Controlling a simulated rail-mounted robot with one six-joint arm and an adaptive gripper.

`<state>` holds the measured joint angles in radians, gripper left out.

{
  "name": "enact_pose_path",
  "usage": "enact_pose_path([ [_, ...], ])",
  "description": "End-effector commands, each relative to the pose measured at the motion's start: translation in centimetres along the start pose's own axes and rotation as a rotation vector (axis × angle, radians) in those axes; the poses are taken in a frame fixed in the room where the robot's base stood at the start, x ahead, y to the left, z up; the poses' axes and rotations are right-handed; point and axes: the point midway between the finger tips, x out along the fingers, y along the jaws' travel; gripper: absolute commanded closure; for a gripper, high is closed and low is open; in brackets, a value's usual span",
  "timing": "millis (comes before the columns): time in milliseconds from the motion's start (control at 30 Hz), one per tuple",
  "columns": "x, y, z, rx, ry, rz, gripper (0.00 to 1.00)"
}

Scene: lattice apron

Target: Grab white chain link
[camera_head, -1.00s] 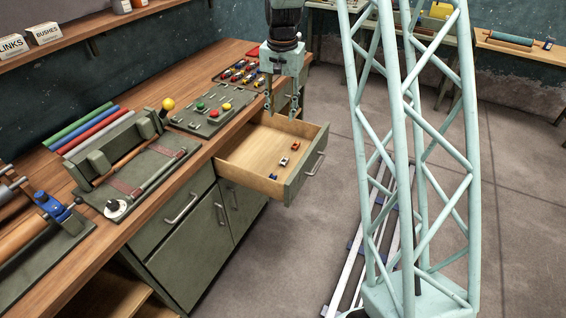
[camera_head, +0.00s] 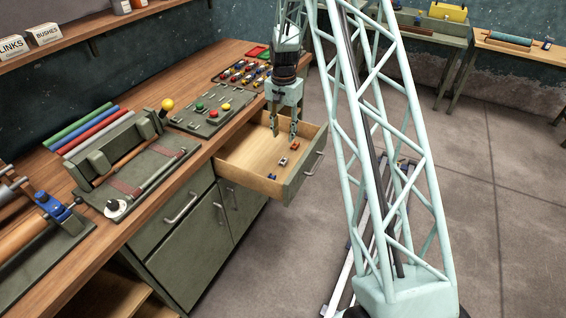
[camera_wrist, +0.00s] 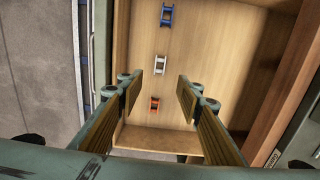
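The white chain link (camera_wrist: 160,64) lies on the drawer floor, in the middle of a row between a blue link (camera_wrist: 167,14) and an orange link (camera_wrist: 155,103). In the head view the white link (camera_head: 283,161) is small and hard to make out. My gripper (camera_head: 284,135) hangs pointing down over the open drawer.
The wooden drawer (camera_head: 240,169) stands open with walls around the links. Above it is the workbench (camera_head: 150,220) with a grey board of coloured knobs (camera_head: 195,122) and a tray of small coloured parts (camera_head: 243,76). A pale lattice tower (camera_head: 400,290) stands to the right.

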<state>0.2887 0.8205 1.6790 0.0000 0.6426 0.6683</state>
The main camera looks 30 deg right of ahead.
Motion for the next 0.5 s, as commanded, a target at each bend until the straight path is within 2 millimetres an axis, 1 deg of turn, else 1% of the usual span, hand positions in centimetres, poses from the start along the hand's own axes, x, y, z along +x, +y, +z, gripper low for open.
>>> enact_pose_path([
  [333, 0.05, -0.01, -0.01, 0.000, 0.000, 0.000, 0.67],
  [500, 0.71, 0.00, 0.01, 0.000, 0.000, 0.000, 0.67],
])
